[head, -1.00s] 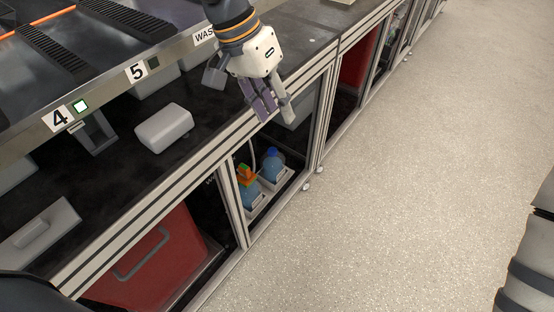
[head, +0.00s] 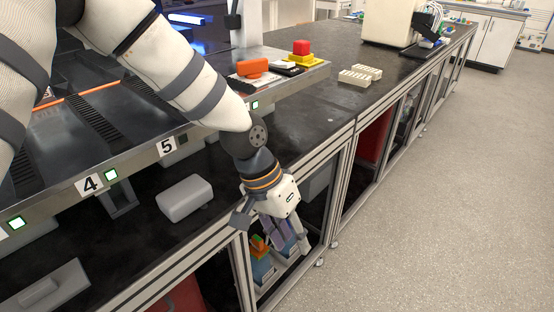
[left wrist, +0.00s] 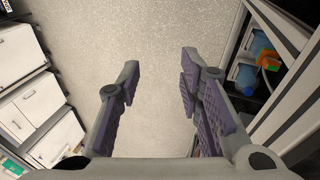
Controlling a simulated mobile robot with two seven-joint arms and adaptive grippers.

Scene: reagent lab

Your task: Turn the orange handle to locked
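The orange handle (head: 253,67) sits on a light base on the far right part of the raised metal deck in the head view. Its exact angle is hard to read, and any lock marking is too small to read. My left gripper (head: 291,243) hangs low by the front edge of the bench, well in front of and below the handle, with the forearm reaching over the deck. In the left wrist view my left gripper (left wrist: 160,68) has its two fingers wide apart, with only floor between them. My right gripper is not in view.
A red button on a yellow base (head: 301,48) stands right of the handle. A grey-white block (head: 184,198) lies on the black bench below the deck. Bottles (head: 262,266) stand in the open cabinet behind my gripper. The floor on the right is clear.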

